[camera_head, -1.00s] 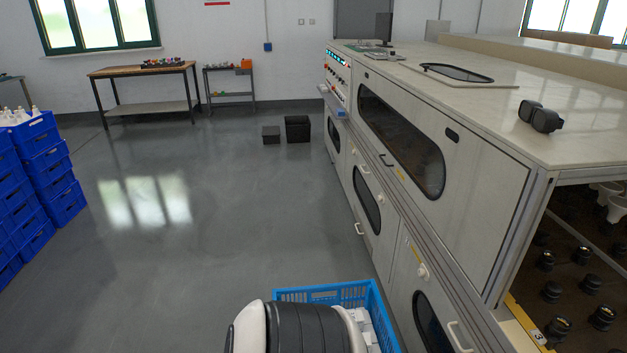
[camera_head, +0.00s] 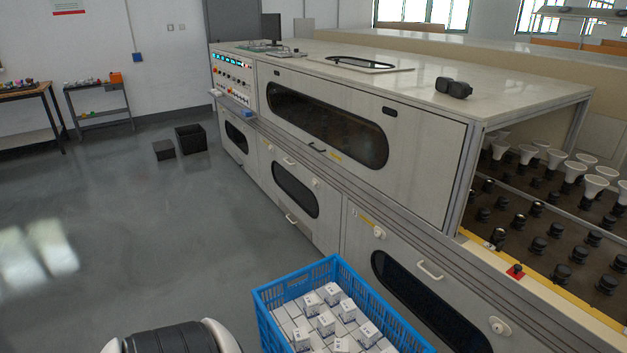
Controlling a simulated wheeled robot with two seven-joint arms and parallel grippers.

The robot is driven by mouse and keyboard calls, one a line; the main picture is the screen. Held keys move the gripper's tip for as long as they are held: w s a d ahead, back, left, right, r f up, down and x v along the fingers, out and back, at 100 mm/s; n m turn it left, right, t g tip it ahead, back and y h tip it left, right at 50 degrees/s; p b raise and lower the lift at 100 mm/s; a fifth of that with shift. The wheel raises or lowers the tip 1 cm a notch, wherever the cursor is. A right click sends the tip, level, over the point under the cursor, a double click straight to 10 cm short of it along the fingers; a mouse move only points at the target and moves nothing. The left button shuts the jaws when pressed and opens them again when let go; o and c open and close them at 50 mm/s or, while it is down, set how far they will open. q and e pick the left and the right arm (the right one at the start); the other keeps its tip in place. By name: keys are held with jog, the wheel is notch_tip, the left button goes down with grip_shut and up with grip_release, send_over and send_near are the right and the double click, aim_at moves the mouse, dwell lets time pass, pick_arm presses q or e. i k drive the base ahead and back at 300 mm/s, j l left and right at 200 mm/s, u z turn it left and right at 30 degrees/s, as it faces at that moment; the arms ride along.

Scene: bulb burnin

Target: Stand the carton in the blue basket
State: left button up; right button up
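The blue basket (camera_head: 268,304) is at the bottom centre, in front of the grey machine. It holds many small white cartons (camera_head: 326,322), some standing higher than the others; the basket's near end is cut off by the picture's edge. One of my arm links shows at the bottom left, beside the basket. Neither of my grippers is in view. I cannot tell which carton the task means, or whether a gripper holds one.
A long grey machine (camera_head: 310,160) fills the right side, with its open end showing sockets and white bulbs (camera_head: 570,172). Dark goggles (camera_head: 453,88) lie on its top. Two black bins (camera_head: 190,138) stand on the floor. The floor at left is clear.

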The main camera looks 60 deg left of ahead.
aim_at(287, 323)
jog(key=k+j, duration=0.1)
jog(key=j, duration=0.3)
jog(key=k+j, duration=0.1)
jog(key=j, duration=0.35)
jog(key=k+j, duration=0.1)
jog(key=j, duration=0.3)
jog(key=k+j, duration=0.1)
jog(key=j, duration=0.35)
jog(key=k+j, duration=0.1)
jog(key=j, duration=0.3)
